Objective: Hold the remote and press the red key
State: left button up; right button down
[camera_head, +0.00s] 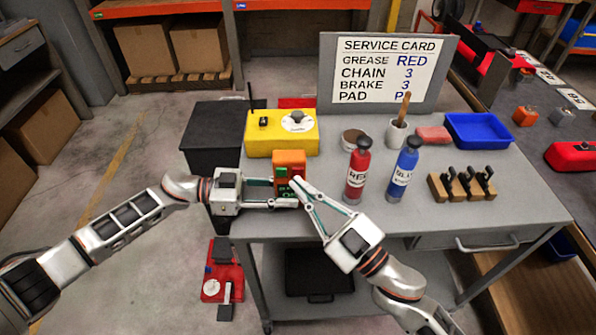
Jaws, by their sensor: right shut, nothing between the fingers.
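The remote (289,159) is an orange box standing upright near the table's front left edge, with green parts low on its face. My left gripper (285,193) comes in from the left, with its fingers around the remote's lower part, and looks closed on it. My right gripper (297,184) comes from the lower right. It is shut and empty, with its tips at the front of the remote; whether they touch it I cannot tell. I cannot make out the red key; the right fingertips cover part of the face.
A yellow box (281,141) with a dial stands behind the remote. A red bottle (357,172) and a blue bottle (403,170) stand right of my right gripper. A wooden block with black clips (461,187), a blue tray (478,130) and a service card (386,72) are farther off.

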jog(key=shift+w, duration=0.1)
dwell(0.3)
jog(key=shift+w, duration=0.8)
dwell(0.9)
jog(key=shift+s, duration=0.9)
jog(key=s, duration=0.5)
dwell(0.3)
dwell(0.5)
